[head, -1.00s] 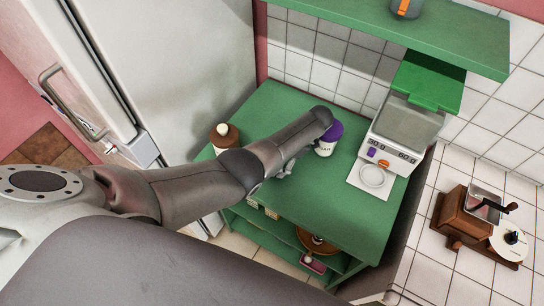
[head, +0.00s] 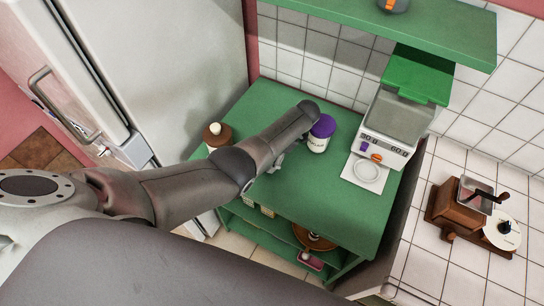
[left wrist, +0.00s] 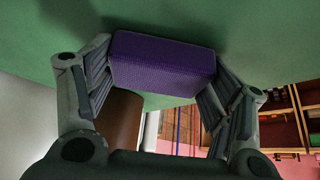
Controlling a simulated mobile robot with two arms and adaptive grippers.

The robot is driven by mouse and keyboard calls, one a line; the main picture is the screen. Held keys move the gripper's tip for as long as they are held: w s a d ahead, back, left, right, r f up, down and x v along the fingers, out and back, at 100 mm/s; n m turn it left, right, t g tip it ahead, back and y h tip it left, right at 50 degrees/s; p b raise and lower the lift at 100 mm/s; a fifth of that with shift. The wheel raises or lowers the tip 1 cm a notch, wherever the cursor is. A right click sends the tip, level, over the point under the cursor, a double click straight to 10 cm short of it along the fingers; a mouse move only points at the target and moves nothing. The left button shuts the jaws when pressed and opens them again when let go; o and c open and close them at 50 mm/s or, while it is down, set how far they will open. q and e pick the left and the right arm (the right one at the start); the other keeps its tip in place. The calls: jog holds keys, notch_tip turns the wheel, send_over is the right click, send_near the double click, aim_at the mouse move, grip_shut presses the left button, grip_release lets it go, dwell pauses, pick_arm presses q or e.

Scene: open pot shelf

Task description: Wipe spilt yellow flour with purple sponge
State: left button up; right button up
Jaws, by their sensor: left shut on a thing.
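My left gripper (left wrist: 160,85) is shut on a purple sponge (left wrist: 163,62), which sits between its two fingers in the left wrist view. A green surface lies close behind the sponge; I cannot tell whether they touch. In the head view my left arm reaches over the green table (head: 262,103). Its gripper (head: 275,164) is mostly hidden beneath the arm there, and the sponge is hidden. No yellow flour is visible in either view. My right gripper is not in view.
A white jar with a purple lid (head: 321,130) stands just right of the arm's end. A brown-topped jar (head: 216,135) stands at the table's left. A scale (head: 395,118) stands at the right. A green shelf (head: 440,30) overhangs the back.

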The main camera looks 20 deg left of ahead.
pick_arm(q)
jog(key=shift+a+f, duration=0.15)
jog(key=shift+a, duration=1.95)
jog(key=shift+w+a, duration=0.2)
jog(key=shift+a, duration=1.65)
jog(key=shift+r, duration=0.2)
notch_tip(320, 180, up, 3)
jog(key=p, duration=0.3)
jog(key=shift+w+r+p, duration=0.1)
jog(key=shift+r+p, duration=0.1)
jog(key=shift+p, duration=0.2)
jog(key=shift+r, duration=1.3)
